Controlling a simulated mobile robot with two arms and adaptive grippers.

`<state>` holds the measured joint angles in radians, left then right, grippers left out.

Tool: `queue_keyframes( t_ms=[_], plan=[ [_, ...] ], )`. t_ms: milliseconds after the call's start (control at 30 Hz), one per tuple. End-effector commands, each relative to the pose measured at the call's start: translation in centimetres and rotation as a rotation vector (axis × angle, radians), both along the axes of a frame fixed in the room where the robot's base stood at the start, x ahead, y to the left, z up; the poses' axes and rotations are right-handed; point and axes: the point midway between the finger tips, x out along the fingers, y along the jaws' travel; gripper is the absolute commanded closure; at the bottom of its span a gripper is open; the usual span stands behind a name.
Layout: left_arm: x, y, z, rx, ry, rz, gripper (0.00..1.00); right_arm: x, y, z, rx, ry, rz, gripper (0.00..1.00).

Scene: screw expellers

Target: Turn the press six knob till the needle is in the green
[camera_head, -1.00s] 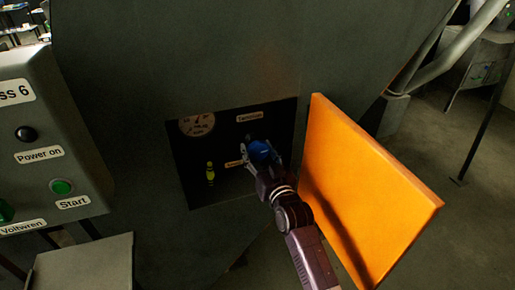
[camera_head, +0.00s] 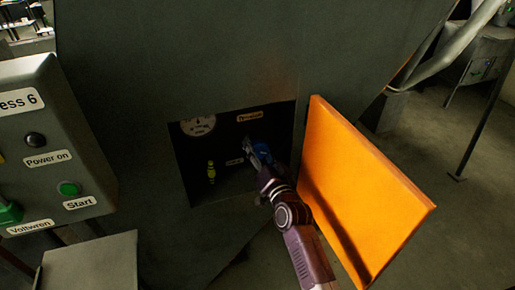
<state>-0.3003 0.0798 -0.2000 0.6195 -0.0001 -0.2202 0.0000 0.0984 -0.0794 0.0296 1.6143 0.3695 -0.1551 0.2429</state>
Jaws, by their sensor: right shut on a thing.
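The blue knob (camera_head: 263,151) sits inside a dark recessed opening (camera_head: 222,184) in the grey machine wall. My right gripper (camera_head: 256,150) is shut on the knob and hides part of it. The round pale gauge (camera_head: 199,125) is at the upper left of the opening. Its needle and any green zone are too small and dim to read. My left gripper is not in view.
An orange door (camera_head: 355,185) stands open at the right of the opening, close beside my right arm. A yellow-green fitting (camera_head: 211,172) is at the opening's lower left. The press 6 control box (camera_head: 55,115) stands at the left.

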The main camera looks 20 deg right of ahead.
Motion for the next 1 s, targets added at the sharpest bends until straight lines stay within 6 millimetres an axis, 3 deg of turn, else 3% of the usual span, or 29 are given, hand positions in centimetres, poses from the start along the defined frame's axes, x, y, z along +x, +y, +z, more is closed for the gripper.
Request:
queue_keyframes(
  t_ms=[400, 433, 600, 1000],
  plan=[
    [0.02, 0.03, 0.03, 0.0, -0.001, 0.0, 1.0, 0.02, -0.04, 0.1, 0.009, -0.003, -0.001, 0.76],
    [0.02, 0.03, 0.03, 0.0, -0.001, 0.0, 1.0, 0.02, -0.04, 0.1, 0.009, -0.003, -0.001, 0.51],
    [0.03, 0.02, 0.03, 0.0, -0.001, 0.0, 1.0, 0.01, -0.03, 0.08, 0.008, -0.002, -0.001, 0.33],
    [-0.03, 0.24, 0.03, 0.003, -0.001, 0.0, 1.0, -0.79, -0.04, -0.11, 0.008, 0.002, 0.0, 0.33]
  ],
)
